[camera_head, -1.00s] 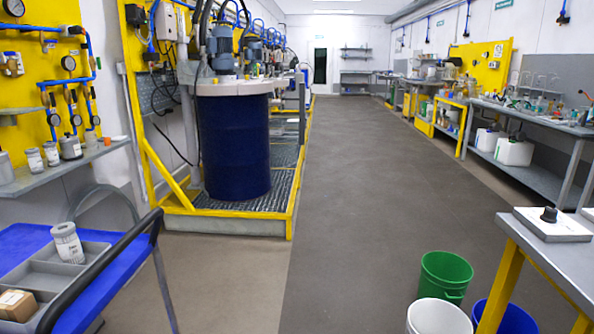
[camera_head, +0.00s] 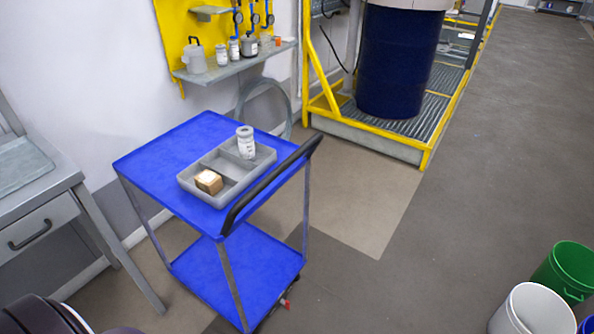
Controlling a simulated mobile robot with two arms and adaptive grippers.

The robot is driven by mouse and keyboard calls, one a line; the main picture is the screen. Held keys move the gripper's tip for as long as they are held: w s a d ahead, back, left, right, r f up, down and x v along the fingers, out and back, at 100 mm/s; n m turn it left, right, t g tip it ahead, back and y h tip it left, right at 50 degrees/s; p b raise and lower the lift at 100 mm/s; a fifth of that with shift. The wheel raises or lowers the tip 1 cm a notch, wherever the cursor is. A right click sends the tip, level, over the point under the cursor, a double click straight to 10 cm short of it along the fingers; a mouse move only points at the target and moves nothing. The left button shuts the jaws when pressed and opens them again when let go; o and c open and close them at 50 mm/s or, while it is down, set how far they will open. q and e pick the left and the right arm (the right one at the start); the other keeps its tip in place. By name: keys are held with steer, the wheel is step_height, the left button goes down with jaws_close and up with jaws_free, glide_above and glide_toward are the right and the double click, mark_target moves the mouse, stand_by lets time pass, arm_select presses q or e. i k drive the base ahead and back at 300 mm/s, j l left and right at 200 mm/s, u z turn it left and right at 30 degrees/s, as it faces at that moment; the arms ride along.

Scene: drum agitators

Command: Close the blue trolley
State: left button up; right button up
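The blue trolley (camera_head: 150,160) stands at the left of the head view. It has a blue top, a lower blue shelf (camera_head: 245,275), grey legs and a black push handle (camera_head: 268,185) along its right side. On its top is a grey divided tray (camera_head: 207,161). The tray holds a small brown box (camera_head: 209,181) and a white labelled jar (camera_head: 246,142). Neither of my grippers shows in the head view.
A grey bench with a drawer (camera_head: 32,229) stands left of the trolley. A wall shelf (camera_head: 225,64) with jars is behind it. A dark blue drum (camera_head: 398,60) stands on a yellow-edged platform. A white bucket (camera_head: 535,310) and a green bucket (camera_head: 568,270) are at lower right. The middle floor is clear.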

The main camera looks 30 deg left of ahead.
mark_target(240, 271)
steer(key=u, duration=1.05)
